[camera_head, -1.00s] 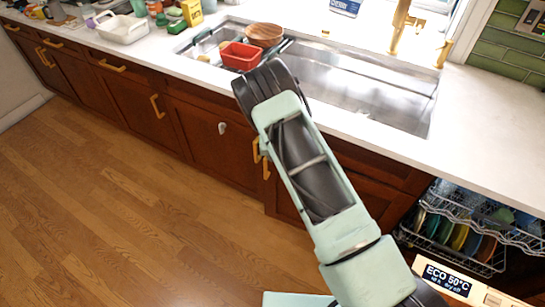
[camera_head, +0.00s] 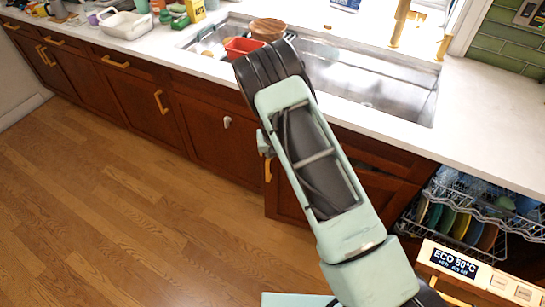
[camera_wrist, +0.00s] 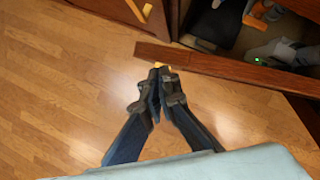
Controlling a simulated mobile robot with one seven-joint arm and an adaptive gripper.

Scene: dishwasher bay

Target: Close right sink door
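The right sink door (camera_head: 287,204) is a dark red-brown panel under the sink, partly covered by my arm in the head view. In the wrist view the door's top edge (camera_wrist: 225,68) juts out over the floor, with the dark cabinet inside showing beyond it, so it stands open. Its gold handle (camera_head: 267,170) shows beside my arm; in the wrist view a gold bit of it (camera_wrist: 159,65) lies right at my fingertips. My gripper (camera_wrist: 159,77) has its fingertips together there. I cannot tell whether the handle is pinched between them. The head view mostly hides the gripper.
The open dishwasher rack (camera_head: 470,215) with plates stands at the right, beside a panel reading ECO 50°C (camera_head: 455,263). The closed left cabinet door (camera_head: 205,130) has a pale latch. The wooden floor (camera_head: 130,225) is clear at the left. The steel sink (camera_head: 375,80) is above.

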